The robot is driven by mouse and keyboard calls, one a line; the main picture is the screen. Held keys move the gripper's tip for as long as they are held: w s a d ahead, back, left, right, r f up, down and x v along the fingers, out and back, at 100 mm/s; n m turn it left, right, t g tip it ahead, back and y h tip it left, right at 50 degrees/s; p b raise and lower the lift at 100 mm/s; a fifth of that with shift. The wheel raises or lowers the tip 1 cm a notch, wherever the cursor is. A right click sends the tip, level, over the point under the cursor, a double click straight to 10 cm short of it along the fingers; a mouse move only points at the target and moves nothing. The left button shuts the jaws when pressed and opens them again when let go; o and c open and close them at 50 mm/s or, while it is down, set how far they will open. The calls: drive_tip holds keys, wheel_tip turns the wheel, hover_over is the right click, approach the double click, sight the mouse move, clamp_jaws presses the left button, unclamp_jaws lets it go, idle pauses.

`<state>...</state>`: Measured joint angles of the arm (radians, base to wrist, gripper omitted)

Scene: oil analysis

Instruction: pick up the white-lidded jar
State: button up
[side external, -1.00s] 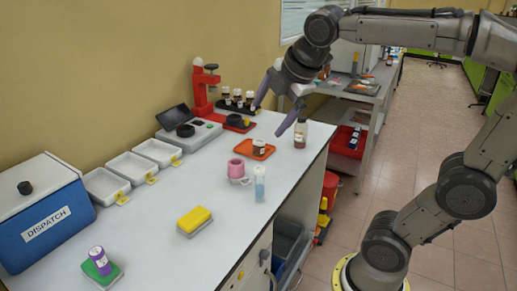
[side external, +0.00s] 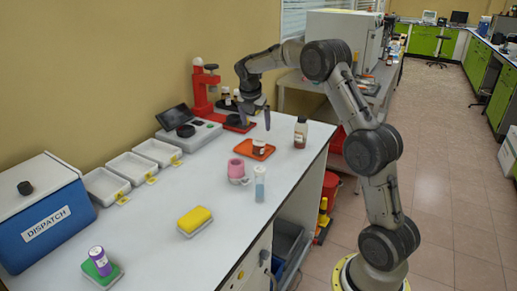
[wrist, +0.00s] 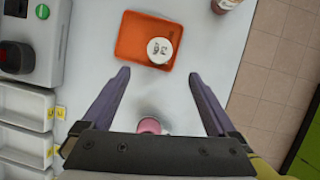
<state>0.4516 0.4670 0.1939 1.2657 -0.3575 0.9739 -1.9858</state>
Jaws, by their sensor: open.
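The white-lidded jar (side external: 259,146) stands upright on an orange tray (side external: 268,155) near the right edge of the bench. In the wrist view, its white lid (wrist: 160,50) with dark marks shows from above, on the right part of the orange tray (wrist: 132,34). My gripper (side external: 254,118) is open and empty, pointing down above the bench, a little behind and above the jar in the side view. In the wrist view, the jar lies just beyond the fingertips of my gripper (wrist: 158,73), roughly centred between them.
A brown bottle (side external: 300,132) stands right of the tray. A pink cup (side external: 236,169) and a clear tube (side external: 259,184) stand in front. White trays (side external: 130,168) line the wall.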

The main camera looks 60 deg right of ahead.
sight(258, 141)
drive_tip(key=x, duration=1.2)
drive_tip(key=shift+w+d+f, duration=0.1)
drive_tip(key=shift+w+f, duration=0.05)
clamp_jaws()
